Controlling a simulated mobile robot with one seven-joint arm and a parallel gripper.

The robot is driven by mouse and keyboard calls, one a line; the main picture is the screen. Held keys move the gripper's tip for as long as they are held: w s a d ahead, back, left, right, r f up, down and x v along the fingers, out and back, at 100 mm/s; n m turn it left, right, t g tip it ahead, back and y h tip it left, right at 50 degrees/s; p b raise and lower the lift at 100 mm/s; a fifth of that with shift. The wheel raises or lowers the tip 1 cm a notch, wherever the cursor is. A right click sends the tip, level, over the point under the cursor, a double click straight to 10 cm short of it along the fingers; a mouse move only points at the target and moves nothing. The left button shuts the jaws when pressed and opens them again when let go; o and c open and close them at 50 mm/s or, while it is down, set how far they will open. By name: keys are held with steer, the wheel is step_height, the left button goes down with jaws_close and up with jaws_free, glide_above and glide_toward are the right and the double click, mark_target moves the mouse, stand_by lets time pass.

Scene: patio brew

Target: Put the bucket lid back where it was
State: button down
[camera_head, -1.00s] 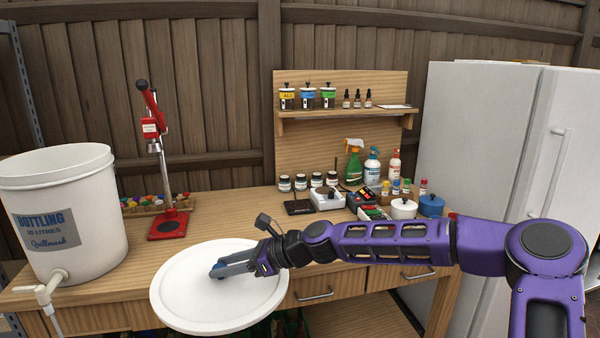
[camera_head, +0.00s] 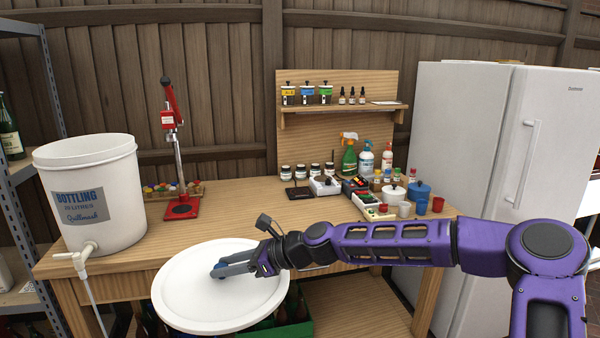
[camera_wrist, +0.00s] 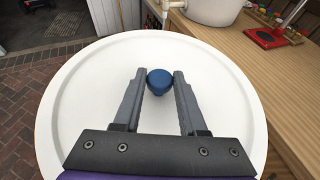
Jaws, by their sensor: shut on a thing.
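The bucket lid (camera_head: 205,303) is a large round white disc with a raised rim and a blue knob (camera_wrist: 160,80) at its middle. My gripper (camera_head: 222,268) is shut on the blue knob and holds the lid about level, in front of the workbench's front edge. In the wrist view the two fingers (camera_wrist: 160,92) stand on either side of the knob. The white bottling bucket (camera_head: 92,205) stands on the left end of the bench, with a blue label and a tap at its front. Its top rim shows; its inside is mostly hidden.
A red bottle capper (camera_head: 182,207) stands right of the bucket beside a tray of caps (camera_head: 165,190). Jars, spray bottles and pots crowd the bench's right half. A metal shelf (camera_head: 35,170) stands at left, a white fridge (camera_head: 480,150) at right. The bench (camera_head: 235,215) is clear mid-front.

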steer(key=w+d+f+m+t, duration=0.1)
steer(key=d, duration=0.1)
steer(key=w+d+f+m+t+h, duration=0.1)
steer(key=t, duration=0.1)
steer(key=w+d+f+m+t+h, duration=0.1)
steer(key=d+m, duration=0.1)
steer(key=shift+w+d+f+p, duration=0.1)
steer(key=shift+w+d+p, duration=0.25)
steer(key=shift+w, duration=0.05)
steer(key=s+d+f+m+t+h, duration=0.1)
steer(key=d+f+m+t+h, duration=0.1)
steer(key=d, duration=0.6)
steer(key=s+d+f+m+t+h+p, duration=0.1)
steer(key=d+f+m+t+h, duration=0.1)
steer(key=d+m+h, duration=0.3)
steer(key=s+d+f+m+t+h, duration=0.1)
steer(key=d+f+m+t+h, duration=0.1)
steer(key=d, duration=0.9)
steer(key=m+t+h, duration=0.1)
steer(key=m+h, duration=0.1)
steer(key=m, duration=0.1)
steer(key=shift+d+f+p, duration=0.2)
steer(key=shift+f+p, duration=0.1)
steer(key=shift+p, duration=0.05)
steer(key=shift+a, duration=0.1)
